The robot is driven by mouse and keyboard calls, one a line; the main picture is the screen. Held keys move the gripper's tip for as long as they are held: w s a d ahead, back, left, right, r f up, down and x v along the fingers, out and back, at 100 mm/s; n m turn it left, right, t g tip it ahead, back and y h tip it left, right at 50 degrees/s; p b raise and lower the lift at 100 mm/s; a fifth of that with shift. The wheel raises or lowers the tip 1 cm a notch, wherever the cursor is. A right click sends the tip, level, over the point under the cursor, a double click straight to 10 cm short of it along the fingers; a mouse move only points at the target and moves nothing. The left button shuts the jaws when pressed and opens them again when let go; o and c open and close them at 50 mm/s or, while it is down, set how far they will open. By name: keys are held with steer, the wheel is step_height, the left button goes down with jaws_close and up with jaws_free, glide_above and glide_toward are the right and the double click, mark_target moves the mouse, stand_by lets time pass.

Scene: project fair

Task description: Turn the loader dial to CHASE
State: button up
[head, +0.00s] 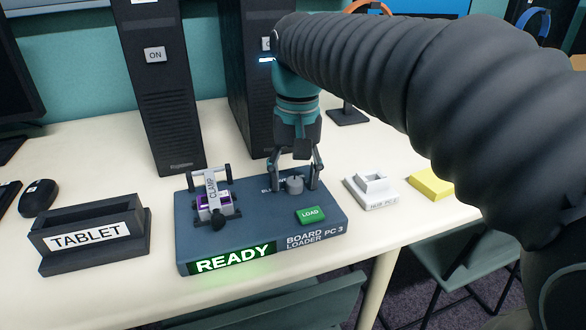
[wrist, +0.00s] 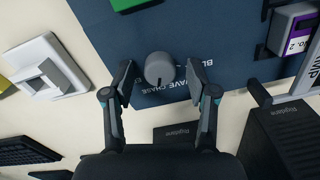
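The board loader (head: 262,226) is a dark blue box on the table, with a lit green READY sign. Its grey round dial (head: 295,184) stands on the top at the back right; it also shows in the wrist view (wrist: 159,67). Printed words, among them WAVE and CHASE, lie beside the dial, partly covered by a finger. A dark mark on the dial points toward the lower edge of the wrist view, near the words; I cannot tell which word exactly. My gripper (wrist: 159,72) is open, pointing down, with one finger on each side of the dial and gaps showing.
A CLAMP lever (head: 212,187) over a purple part and a green LOAD button (head: 310,215) are on the loader. A TABLET holder (head: 92,235) stands left, a white block (head: 371,190) and yellow block (head: 430,183) right. Black PC towers (head: 163,85) stand behind.

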mark_target(296, 180)
steer(key=shift+r, duration=0.15)
step_height(296, 180, up, 12)
steer(key=shift+d, duration=0.15)
stand_by(0.4)
